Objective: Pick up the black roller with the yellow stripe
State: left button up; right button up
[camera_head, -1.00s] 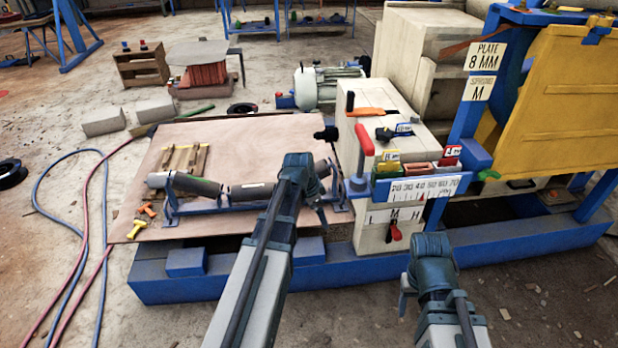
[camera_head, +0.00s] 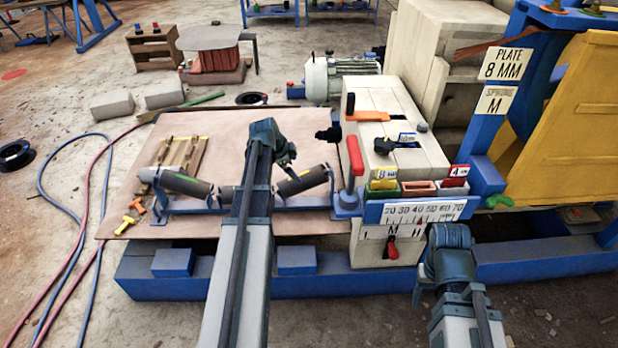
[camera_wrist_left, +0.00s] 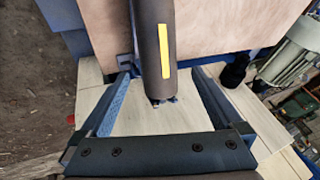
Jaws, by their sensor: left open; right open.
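The black roller with the yellow stripe (camera_wrist_left: 153,40) shows large in the left wrist view, its near end just between the finger tips, with no visible contact. In the head view the right, tilted roller (camera_head: 308,182) on the blue frame seems to be this one, with a small yellow mark. My left gripper (camera_head: 287,155) is open above the frame, close to that roller; its fingers also show in the left wrist view (camera_wrist_left: 160,75). My left arm hides the middle of the frame. My right gripper (camera_head: 420,290) is open and empty at the lower right.
A second dark roller (camera_head: 187,185) lies at the left end of the blue frame (camera_head: 200,209). A beige block with a red-handled clamp (camera_head: 355,155) stands right of the frame. A blue beam (camera_head: 320,283) runs in front. The brown board (camera_head: 225,130) behind is mostly clear.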

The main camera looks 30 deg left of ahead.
aim_at(302, 176)
pick_arm(q)
jog(key=b+x, duration=0.7)
jog(key=x, duration=0.1)
jog(key=shift+s, duration=0.1)
jog(key=shift+w+f+b, duration=0.25)
jog(key=shift+f+b, duration=0.05)
jog(key=shift+b, duration=0.05)
jog(key=b+x, duration=0.4)
jog(key=shift+s+f, duration=0.15)
jog(key=shift+f, duration=0.25)
jog(key=shift+w+f+b, duration=0.25)
jog(key=shift+f+b, duration=0.05)
jog(key=shift+b, duration=0.15)
jog(key=shift+r, duration=0.1)
grip_shut()
